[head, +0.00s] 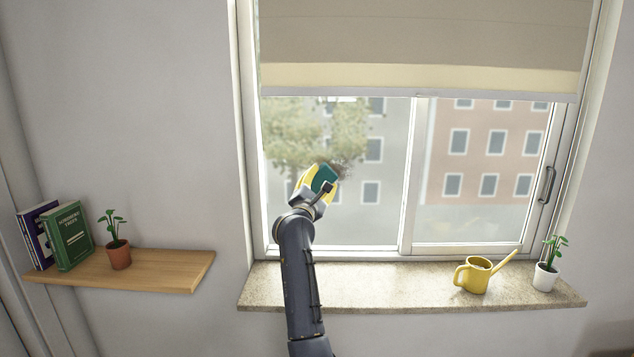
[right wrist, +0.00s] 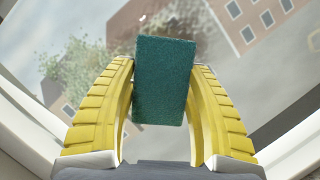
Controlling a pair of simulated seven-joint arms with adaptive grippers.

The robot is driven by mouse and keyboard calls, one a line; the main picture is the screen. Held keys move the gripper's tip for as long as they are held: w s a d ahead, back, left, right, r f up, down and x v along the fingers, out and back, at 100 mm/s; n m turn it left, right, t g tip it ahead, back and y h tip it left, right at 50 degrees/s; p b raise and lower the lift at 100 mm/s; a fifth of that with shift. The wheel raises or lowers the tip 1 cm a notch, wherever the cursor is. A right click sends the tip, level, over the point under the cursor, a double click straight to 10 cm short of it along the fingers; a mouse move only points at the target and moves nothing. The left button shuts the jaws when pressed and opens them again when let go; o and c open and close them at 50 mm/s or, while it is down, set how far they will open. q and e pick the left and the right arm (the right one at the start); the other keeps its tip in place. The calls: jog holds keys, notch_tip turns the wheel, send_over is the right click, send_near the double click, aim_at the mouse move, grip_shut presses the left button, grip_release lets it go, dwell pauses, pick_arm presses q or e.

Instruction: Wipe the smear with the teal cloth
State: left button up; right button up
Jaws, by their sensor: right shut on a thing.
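The teal cloth (head: 324,178) is a small block-like pad. My right gripper (head: 318,184) is shut on it in front of the left window pane. In the right wrist view the teal cloth (right wrist: 165,80) sits between the two yellow fingers of the right gripper (right wrist: 163,95). The smear (head: 343,166) is a brownish speckled patch on the glass, just right of the cloth in the head view. In the right wrist view the smear (right wrist: 188,18) shows beyond the cloth's top end, partly hidden by it. I cannot tell whether the cloth touches the glass. My left gripper is not in view.
A yellow watering can (head: 474,273) and a white potted plant (head: 548,265) stand on the stone sill (head: 370,287) at the right. A wooden shelf (head: 165,268) at the left holds books (head: 68,236) and a terracotta potted plant (head: 118,254). A blind (head: 425,45) covers the window's top.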

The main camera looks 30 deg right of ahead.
aim_at(320, 171)
jog(key=shift+s+d, duration=0.55)
jog(key=shift+d, duration=0.3)
jog(key=shift+s+d, duration=0.5)
jog(key=shift+d, duration=0.35)
jog(key=shift+s+d, duration=1.05)
jog(key=shift+d, duration=0.3)
jog(key=shift+s+d, duration=1.1)
jog(key=shift+d, duration=0.2)
jog(key=shift+w+d+r, duration=0.1)
jog(key=shift+r, duration=0.75)
jog(key=shift+w+a, duration=0.8)
jog(key=shift+a, duration=0.3)
jog(key=shift+w+a, duration=0.8)
jog(key=shift+a, duration=0.25)
jog(key=shift+w+a, duration=0.8)
jog(key=shift+a, duration=0.3)
jog(key=shift+w+a, duration=0.6)
jog(key=shift+a, duration=0.3)
jog(key=shift+w+a, duration=0.55)
jog(key=shift+a, duration=0.35)
jog(key=shift+w+a, duration=0.6)
jog(key=shift+a, duration=0.3)
jog(key=shift+w+r, duration=0.1)
jog(key=shift+r, duration=0.75)
jog(key=shift+s+d, duration=0.6)
jog(key=shift+d, duration=0.15)
jog(key=shift+s+d, duration=0.55)
jog(key=shift+d, duration=0.2)
